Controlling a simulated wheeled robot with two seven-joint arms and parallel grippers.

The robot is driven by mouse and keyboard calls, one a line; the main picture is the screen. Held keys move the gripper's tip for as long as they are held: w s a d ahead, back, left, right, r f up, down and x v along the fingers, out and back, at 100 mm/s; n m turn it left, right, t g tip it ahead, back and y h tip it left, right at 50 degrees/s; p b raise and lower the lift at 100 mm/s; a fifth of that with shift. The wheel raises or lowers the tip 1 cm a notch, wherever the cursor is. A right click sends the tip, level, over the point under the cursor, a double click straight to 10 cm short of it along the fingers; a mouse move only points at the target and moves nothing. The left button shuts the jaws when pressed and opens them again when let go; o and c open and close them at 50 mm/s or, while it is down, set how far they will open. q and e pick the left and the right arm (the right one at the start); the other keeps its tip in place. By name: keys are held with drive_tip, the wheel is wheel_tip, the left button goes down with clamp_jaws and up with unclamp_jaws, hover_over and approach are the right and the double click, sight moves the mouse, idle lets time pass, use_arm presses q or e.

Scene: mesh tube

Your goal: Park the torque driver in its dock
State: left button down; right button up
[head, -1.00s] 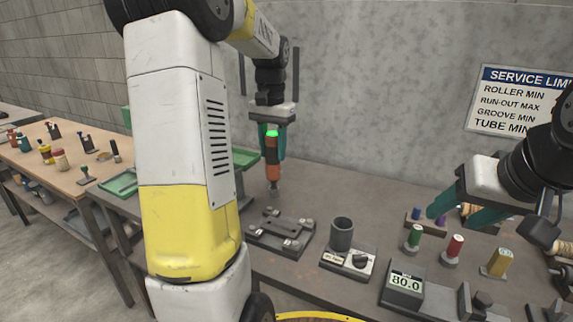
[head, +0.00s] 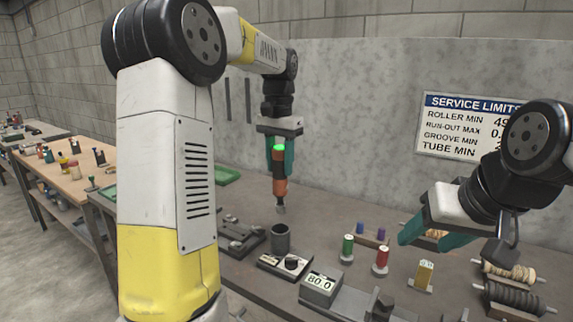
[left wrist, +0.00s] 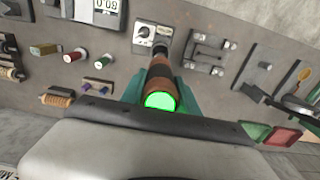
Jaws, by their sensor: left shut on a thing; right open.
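The torque driver (head: 280,185), orange and dark with a lit green cap, hangs upright in my left gripper (head: 280,160), which is shut on it. Its tip points down and is clear of the bench, appearing just above the dark cup-shaped dock (head: 280,238) in the head view. In the left wrist view the driver (left wrist: 160,84) points away from the camera, and the dock (left wrist: 162,34) shows partly beyond its far end. The gap between tip and dock is hard to judge. My right gripper (head: 428,232) is open and empty above the right part of the bench.
A dial box (head: 285,262) sits in front of the dock, with an 80.0 display (head: 320,287) to its right. A dark fixture (head: 238,235) lies left of the dock. Green (head: 347,248) and red (head: 381,260) spools and a yellow block (head: 425,275) stand on the right.

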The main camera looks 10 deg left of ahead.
use_arm(q)
hover_over(280, 204)
drive_tip(key=w, duration=0.1)
drive_tip(key=shift+w+a+f, duration=0.1)
drive_tip(key=shift+a+f, duration=0.05)
drive_tip(key=shift+f, duration=6.1)
idle(1.6)
